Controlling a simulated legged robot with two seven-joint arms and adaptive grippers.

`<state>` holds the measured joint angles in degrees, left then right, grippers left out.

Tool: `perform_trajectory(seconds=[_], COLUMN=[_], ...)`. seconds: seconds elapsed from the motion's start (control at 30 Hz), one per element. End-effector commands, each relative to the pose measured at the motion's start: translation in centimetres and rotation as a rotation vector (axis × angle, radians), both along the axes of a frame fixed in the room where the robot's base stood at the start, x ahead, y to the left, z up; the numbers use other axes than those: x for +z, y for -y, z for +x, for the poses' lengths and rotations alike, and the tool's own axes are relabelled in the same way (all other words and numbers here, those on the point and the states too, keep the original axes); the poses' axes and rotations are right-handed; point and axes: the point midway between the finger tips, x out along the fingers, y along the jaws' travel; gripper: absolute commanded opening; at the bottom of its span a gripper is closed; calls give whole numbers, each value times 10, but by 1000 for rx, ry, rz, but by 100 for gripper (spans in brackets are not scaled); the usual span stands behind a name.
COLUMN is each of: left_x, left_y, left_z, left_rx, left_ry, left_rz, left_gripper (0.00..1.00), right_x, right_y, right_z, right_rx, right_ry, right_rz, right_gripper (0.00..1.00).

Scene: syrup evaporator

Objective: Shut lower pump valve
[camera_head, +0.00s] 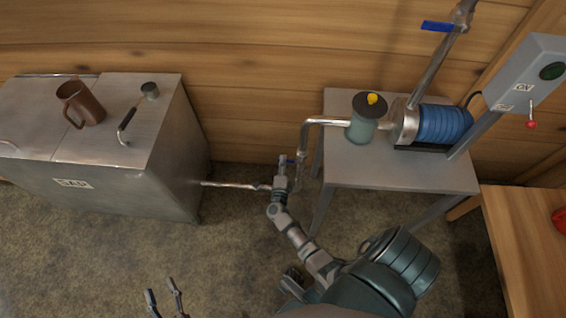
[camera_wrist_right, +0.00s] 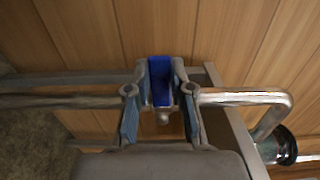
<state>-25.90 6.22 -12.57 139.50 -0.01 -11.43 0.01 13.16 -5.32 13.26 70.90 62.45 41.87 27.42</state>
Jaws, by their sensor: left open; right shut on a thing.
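The lower pump valve has a blue handle (camera_wrist_right: 160,86), which sits between the two fingers of my right gripper (camera_wrist_right: 160,100) in the right wrist view. The gripper is shut on this handle. In that view the handle lies across the line of the metal pipe (camera_wrist_right: 242,97). In the head view my right gripper (camera_head: 289,163) is at the pipe left of the pump table, and only a small bit of blue handle (camera_head: 291,161) shows. My left gripper (camera_head: 164,299) is open and empty above the floor at the bottom of the picture.
A metal sap tank (camera_head: 130,185) with a brown mug (camera_head: 80,103) on top stands at left. The pump table (camera_head: 400,174) holds a blue motor (camera_head: 446,124). An upper valve's blue handle (camera_head: 437,26) is on the pipe above. A control box (camera_head: 528,75) stands at right.

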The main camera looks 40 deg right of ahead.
Motion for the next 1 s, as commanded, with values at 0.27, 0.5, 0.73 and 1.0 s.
perform_trajectory(seconds=[0.27,0.5,0.73,1.0], left_x=[-1,-1,0,1], left_y=[0,0,1,1], left_z=[0,0,0,-1], left_rx=[0,0,-2,-2], left_ry=[-1,-1,0,1], left_rz=[0,0,-1,0], left_gripper=[48,48,48,48], right_x=[-2,-2,-1,-3], right_y=[-4,-3,-2,-27], right_z=[2,1,0,-22], right_rx=[10,8,5,4], right_ry=[-9,-9,-5,-8], right_rz=[0,-1,-2,1], right_gripper=[0,48,48,48])
